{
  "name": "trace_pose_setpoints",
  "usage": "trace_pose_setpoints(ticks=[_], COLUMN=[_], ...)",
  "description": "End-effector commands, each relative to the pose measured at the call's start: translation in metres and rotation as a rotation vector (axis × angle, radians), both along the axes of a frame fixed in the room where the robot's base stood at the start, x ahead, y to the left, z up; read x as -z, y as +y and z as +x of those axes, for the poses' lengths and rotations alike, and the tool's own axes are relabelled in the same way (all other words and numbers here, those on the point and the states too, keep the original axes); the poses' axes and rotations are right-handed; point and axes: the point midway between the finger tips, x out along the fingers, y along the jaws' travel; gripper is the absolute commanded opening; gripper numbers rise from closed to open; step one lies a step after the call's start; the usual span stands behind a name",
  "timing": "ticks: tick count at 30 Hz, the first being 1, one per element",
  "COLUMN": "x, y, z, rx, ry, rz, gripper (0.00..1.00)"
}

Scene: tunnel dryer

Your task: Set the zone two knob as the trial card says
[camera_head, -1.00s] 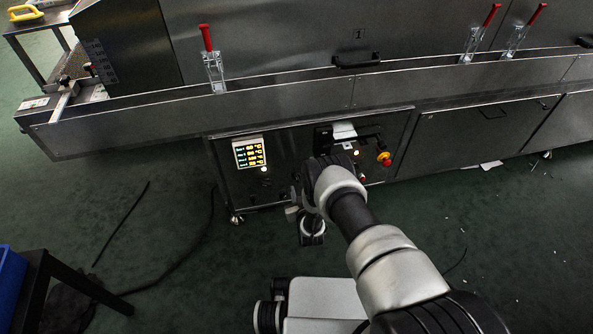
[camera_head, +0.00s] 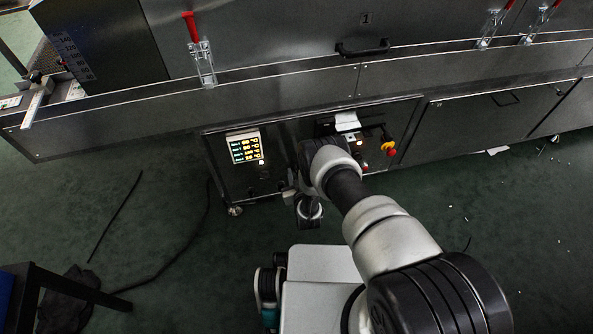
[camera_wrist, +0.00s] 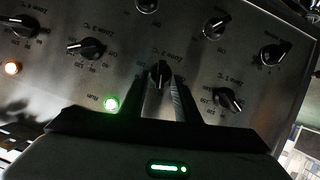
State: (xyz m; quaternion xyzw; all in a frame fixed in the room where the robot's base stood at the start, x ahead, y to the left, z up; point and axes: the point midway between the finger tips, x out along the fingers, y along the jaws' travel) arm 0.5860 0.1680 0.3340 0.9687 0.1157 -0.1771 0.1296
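The control panel (camera_wrist: 125,60) fills the wrist view, upside down, with several dark pointer knobs. The fingers stand apart, with a narrow gap beside the knob, and I see no clear grip. In the head view my arm hides most of the knobs. A white paper (camera_head: 347,121) lies above the panel; I cannot read it or tell if it is the trial card.
A lit display (camera_head: 244,147) with several temperature lines is left of my arm. A red and yellow emergency stop (camera_head: 388,149) is at the right. A green lamp (camera_wrist: 111,104) glows close to my gripper. Red-handled clamps (camera_head: 198,50) and a black handle (camera_head: 362,48) are above.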

Motion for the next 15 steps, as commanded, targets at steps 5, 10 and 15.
trace_pose_setpoints(ticks=[5, 10, 15], x=[0.0000, 0.0003, 0.0012], y=[0.0000, 0.0009, 0.0034], z=[0.0000, -0.0003, -0.0010], rx=[0.000, -0.001, -0.001], ry=[0.000, -0.003, -0.032], rz=[0.000, -0.012, -0.114], gripper=[0.14, 0.02, 0.02])
